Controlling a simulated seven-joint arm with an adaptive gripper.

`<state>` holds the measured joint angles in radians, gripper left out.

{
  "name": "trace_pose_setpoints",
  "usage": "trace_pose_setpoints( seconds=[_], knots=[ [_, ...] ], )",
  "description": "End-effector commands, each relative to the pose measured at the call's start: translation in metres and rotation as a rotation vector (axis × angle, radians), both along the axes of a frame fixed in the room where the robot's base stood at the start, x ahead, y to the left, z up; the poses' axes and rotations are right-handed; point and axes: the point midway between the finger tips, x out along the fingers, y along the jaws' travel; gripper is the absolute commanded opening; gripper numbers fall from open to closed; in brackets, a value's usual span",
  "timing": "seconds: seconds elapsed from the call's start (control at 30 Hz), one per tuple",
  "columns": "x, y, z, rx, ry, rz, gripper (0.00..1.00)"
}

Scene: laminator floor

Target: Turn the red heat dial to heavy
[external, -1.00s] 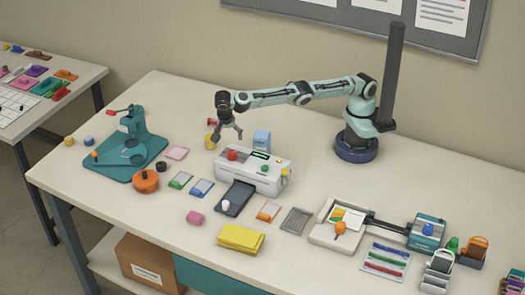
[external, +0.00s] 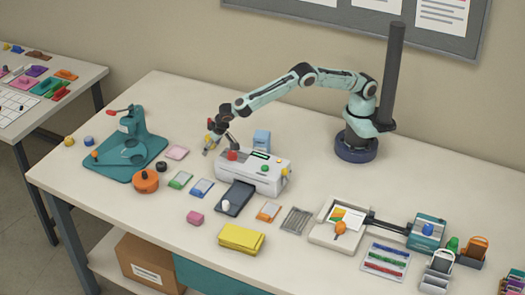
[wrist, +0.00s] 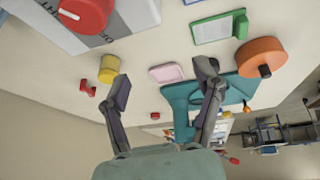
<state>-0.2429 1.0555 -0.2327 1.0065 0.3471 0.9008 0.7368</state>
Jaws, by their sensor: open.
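The laminator (external: 262,180) is a white and grey box near the middle of the table. Its red heat dial (external: 232,155) is on top at the left end.
A yellow cylinder (wrist: 109,69) and a small red piece (wrist: 88,89) are near the left finger. A teal press (external: 128,155), an orange round object (external: 145,181) and coloured cards stand left of the laminator. A blue box (external: 262,140) is behind it. A black tray (external: 236,198) extends forward.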

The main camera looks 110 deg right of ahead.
Motion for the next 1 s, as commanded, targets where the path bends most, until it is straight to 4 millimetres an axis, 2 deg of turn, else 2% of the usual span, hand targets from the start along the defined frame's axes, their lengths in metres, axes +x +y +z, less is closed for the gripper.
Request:
trace_pose_setpoints(
  seconds=[0.1, 0.2, 0.33, 0.4, 0.5, 0.57, 0.8, 1.0],
  knots=[
    [-0.028, 0.007, -0.007, 0.012, 0.022, 0.22, 0.65],
    [-0.054, 0.02, -0.005, 0.028, 0.024, 0.34, 0.65],
    [-0.089, 0.034, 0.006, 0.071, 0.033, 0.39, 0.65],
    [-0.098, 0.038, 0.018, 0.088, 0.024, 0.398, 0.65],
    [-0.092, 0.036, 0.033, 0.091, -0.015, 0.39, 0.65],
    [-0.089, 0.032, 0.031, 0.09, -0.02, 0.382, 0.65],
    [-0.077, 0.024, -0.006, 0.09, -0.015, 0.38, 0.65],
    [-0.07, 0.02, -0.025, 0.09, -0.018, 0.38, 0.65]
  ],
)
